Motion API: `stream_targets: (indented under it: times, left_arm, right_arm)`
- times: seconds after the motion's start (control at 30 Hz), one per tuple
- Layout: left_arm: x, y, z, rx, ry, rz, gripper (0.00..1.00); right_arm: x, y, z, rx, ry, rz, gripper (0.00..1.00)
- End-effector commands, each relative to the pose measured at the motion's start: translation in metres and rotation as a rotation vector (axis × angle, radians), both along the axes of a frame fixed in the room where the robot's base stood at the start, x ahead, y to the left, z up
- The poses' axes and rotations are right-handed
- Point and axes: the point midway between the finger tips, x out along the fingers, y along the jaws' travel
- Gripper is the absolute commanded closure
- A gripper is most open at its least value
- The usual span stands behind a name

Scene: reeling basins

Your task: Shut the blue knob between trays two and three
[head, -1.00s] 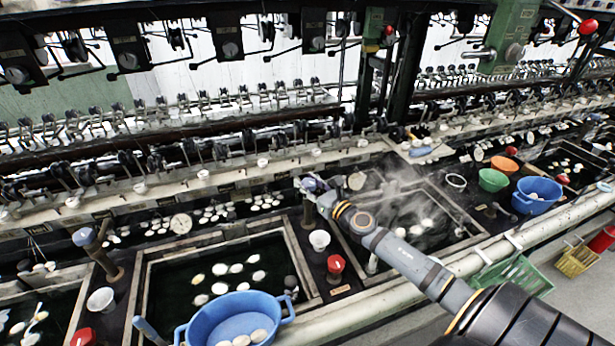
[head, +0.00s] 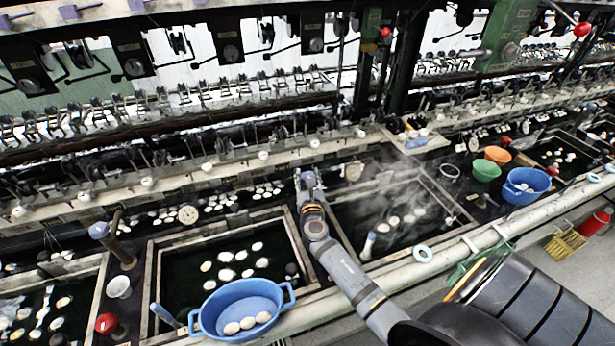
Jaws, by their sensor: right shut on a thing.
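Dark water trays with pale cocoons stand in a row: one at the left edge (head: 100,275), one in the middle (head: 152,275), one at the right (head: 455,205). My right gripper (head: 307,181) is shut at the post between the middle and right trays. The blue knob there is mostly covered by the gripper, so its angle cannot be made out. Another blue knob (head: 98,230) stands on a post between the left and middle trays. My right arm crosses over the front rail and hides the ledge below the gripper. My left gripper is out of view.
A blue basin (head: 207,318) with cocoons sits at the middle tray's front edge. Steam hangs over the right tray. Green (head: 484,171), orange (head: 497,155) and blue (head: 527,196) bowls stand beyond it. The reeling machinery runs along the back.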

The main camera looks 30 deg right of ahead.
Motion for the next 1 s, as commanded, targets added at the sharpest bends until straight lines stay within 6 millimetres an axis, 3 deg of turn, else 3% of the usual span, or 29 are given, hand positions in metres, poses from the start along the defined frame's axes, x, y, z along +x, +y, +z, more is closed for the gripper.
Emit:
stream_targets:
  times: [0.47, 0.5, 0.63, 1.0]
  left_arm:
    - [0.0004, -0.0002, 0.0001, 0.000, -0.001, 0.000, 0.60]
    - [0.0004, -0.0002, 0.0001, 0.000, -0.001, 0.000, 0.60]
    - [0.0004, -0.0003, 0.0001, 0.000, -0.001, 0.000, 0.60]
    - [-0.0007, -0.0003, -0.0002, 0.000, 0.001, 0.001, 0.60]
  right_arm:
    - [0.0002, 0.0002, 0.0011, 0.000, -0.001, -0.012, 0.91]
    - [0.0002, 0.0002, 0.0011, 0.000, -0.001, -0.012, 0.55]
    - [0.0001, 0.0002, 0.0008, 0.001, 0.000, -0.012, 0.38]
    - [-0.0035, 0.0024, -0.0007, 0.001, 0.002, -0.011, 0.35]
